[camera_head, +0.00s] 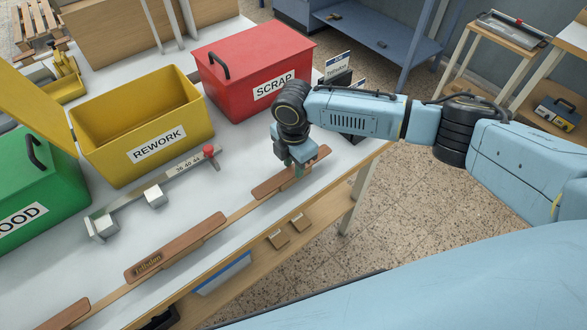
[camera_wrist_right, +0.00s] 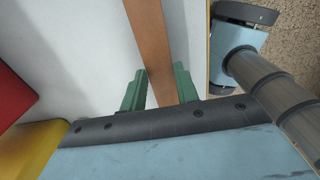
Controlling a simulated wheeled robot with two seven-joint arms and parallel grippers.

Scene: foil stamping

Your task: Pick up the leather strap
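A brown leather strap (camera_head: 268,187) lies flat near the front edge of the bench, at its right end. My right gripper (camera_head: 297,169) points down over this strap, low at the bench. In the right wrist view the strap (camera_wrist_right: 148,35) runs between the two green fingers (camera_wrist_right: 159,80), one close along each side. I cannot tell whether they press on it. A second brown strap with a stamped word (camera_head: 175,248) lies to the left, and part of another (camera_head: 68,314) shows at the lower left. My left gripper is out of view.
A red SCRAP bin (camera_head: 236,75), a yellow REWORK bin (camera_head: 130,112) and a green GOOD bin (camera_head: 58,190) stand behind the straps. A metal gauge with a red knob (camera_head: 209,150) lies between bins and straps. A small sign (camera_head: 337,66) stands behind my right arm.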

